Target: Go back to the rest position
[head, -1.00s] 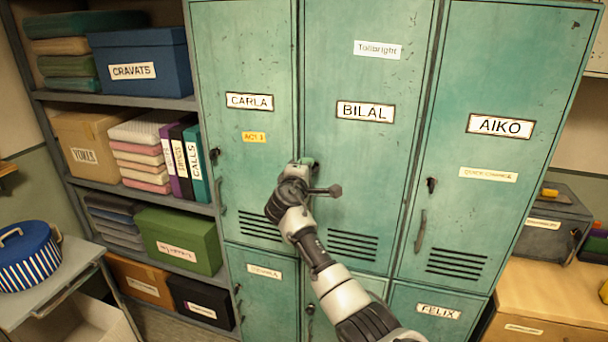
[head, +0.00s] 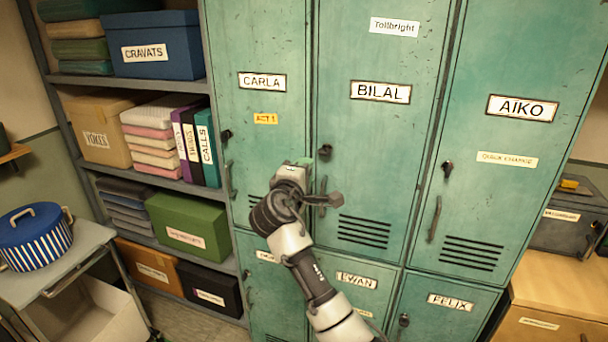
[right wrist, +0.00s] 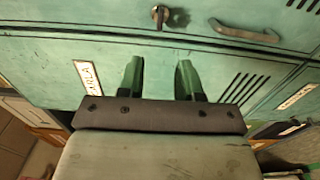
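My right arm comes in from the bottom of the head view. Its gripper (head: 300,168) is in front of the green lockers, near the seam between the CARLA door (head: 262,50) and the BILAL door (head: 378,45). In the right wrist view the two green fingers (right wrist: 160,80) stand apart with only the locker front behind the gap, so the gripper is open and empty. BILAL's lock (head: 325,152) and handle (head: 322,192) show just right of the gripper. All the doors in view look shut. My left gripper is not in view.
A grey shelf (head: 150,80) with boxes and folders stands left of the lockers. A cart (head: 62,268) with a striped blue pot (head: 36,242) is at the lower left. A wooden cabinet (head: 555,285) with a dark box (head: 570,225) is at the right.

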